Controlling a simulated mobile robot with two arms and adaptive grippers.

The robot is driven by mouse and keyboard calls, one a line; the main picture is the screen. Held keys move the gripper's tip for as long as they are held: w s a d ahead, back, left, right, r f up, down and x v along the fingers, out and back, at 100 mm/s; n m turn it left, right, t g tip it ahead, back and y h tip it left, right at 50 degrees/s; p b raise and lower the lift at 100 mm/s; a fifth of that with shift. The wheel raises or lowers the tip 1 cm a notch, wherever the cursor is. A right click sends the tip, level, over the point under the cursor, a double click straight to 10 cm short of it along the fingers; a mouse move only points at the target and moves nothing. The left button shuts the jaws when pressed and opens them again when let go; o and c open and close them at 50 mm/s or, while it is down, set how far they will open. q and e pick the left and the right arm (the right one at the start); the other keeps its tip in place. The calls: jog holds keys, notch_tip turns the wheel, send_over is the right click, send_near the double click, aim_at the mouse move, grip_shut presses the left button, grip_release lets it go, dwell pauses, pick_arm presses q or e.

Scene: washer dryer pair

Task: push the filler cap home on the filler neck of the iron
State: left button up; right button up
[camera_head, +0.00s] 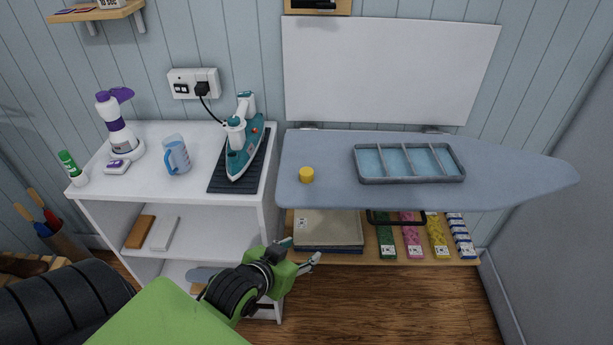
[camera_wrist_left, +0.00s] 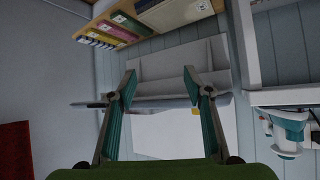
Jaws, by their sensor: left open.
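The teal and white iron (camera_head: 240,150) stands on a dark mat (camera_head: 224,179) on the white shelf unit. Its filler neck is too small to make out. A yellow cap (camera_head: 306,175), apparently the filler cap, sits on the ironing board (camera_head: 480,194) near its left end, apart from the iron. My left gripper (camera_head: 302,250) is open and empty, in front of and below the board's left end. In the left wrist view its two fingers (camera_wrist_left: 160,84) are spread, with the iron (camera_wrist_left: 288,132) at the right edge. My right gripper is not in view.
A blue compartment tray (camera_head: 409,180) lies on the board, right of the yellow cap. A blue jug (camera_head: 177,157) and a white and purple bottle (camera_head: 118,128) stand left of the iron. A low wooden shelf (camera_head: 340,254) under the board holds colored packs.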

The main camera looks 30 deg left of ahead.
aim_at(303, 176)
pick_arm(q)
jog(key=w+a+r+n+t+y, duration=0.2)
jog(key=w+a+r+t, duration=0.3)
jog(key=a+r, duration=0.3)
jog(key=x, duration=0.4)
jog(key=d+r+x, duration=0.1)
jog(key=x, duration=0.2)
jog(key=shift+w+p, duration=0.25)
jog(key=shift+p, duration=0.15)
jog(key=shift+a+p+x, duration=0.2)
jog(key=shift+p+x, duration=0.1)
jog(key=shift+x, duration=1.2)
jog(key=shift+a+p+x, duration=0.15)
jog(key=shift+p+x, duration=0.1)
jog(key=shift+x, duration=1.25)
jog(key=shift+f, duration=0.15)
jog(key=shift+s, duration=0.1)
jog(key=c, duration=0.8)
